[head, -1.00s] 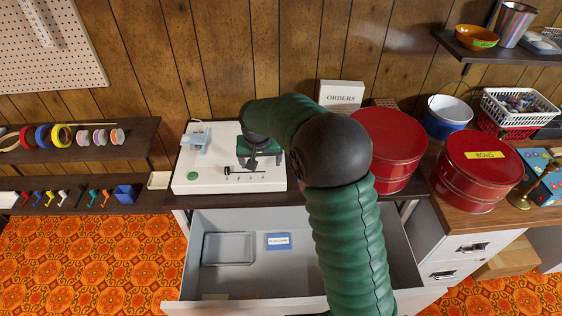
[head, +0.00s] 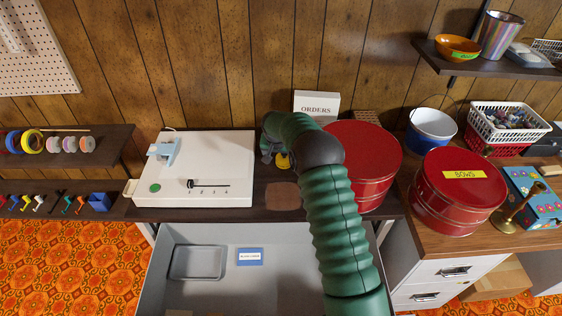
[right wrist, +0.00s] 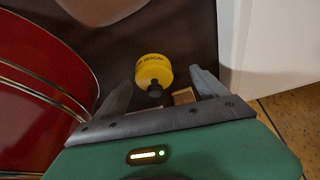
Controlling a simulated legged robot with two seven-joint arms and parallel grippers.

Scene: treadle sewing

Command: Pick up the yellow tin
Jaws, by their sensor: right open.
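The yellow tin (right wrist: 153,69) is small and round with dark lettering around its side. It stands on the dark brown table (right wrist: 190,35) in the right wrist view. In the head view only a bit of the yellow tin (head: 283,161) shows beside my gripper. My right gripper (right wrist: 161,84) is open, with its two dark fingers pointing toward the tin and spread wider than it. The tin looks ahead of the fingertips, near the middle of the gap; I cannot tell how far. In the head view the right gripper (head: 270,152) is partly hidden by my green arm. My left gripper is out of view.
A large red round tin (head: 375,150) stands close on the right. A white sewing device (head: 215,172) with a slider lies on the left. A small wooden block (right wrist: 184,96) and a dark knob-like thing (right wrist: 155,91) lie near the fingers. A white "ORDERS" box (head: 316,103) stands behind.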

